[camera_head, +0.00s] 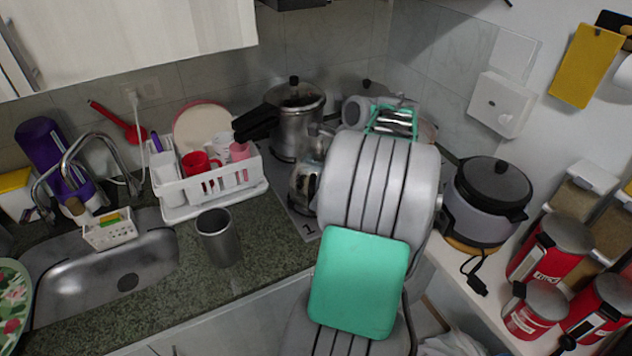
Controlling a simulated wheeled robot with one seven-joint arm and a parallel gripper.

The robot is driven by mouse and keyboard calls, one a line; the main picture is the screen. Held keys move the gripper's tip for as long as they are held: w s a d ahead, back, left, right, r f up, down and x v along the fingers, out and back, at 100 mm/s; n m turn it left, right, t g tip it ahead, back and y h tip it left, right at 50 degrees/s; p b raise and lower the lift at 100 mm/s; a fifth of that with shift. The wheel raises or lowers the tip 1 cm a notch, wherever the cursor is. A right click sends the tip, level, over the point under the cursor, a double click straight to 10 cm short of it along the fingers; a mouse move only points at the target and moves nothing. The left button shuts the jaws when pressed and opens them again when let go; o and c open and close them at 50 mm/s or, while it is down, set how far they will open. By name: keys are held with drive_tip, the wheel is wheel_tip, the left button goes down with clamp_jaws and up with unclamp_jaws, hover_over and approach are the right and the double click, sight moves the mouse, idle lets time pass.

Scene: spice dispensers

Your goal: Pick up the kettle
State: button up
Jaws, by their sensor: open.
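The kettle (305,184) is a shiny silver vessel with dark parts, standing at the front of the stove. Its right side is hidden behind my arm.
A pressure cooker (296,118) stands behind the kettle. A white dish rack (215,187) and a grey metal cup (218,238) are to the left. A rice cooker (484,200) and red canisters (545,248) are to the right.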

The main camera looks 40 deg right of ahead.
drive_tip(key=x, duration=0.4)
drive_tip(key=shift+w+a, duration=0.1)
drive_tip(key=shift+a, duration=0.05)
drive_tip(key=shift+c, duration=0.4)
clamp_jaws()
idle(0.6)
drive_tip(key=shift+r, duration=0.1)
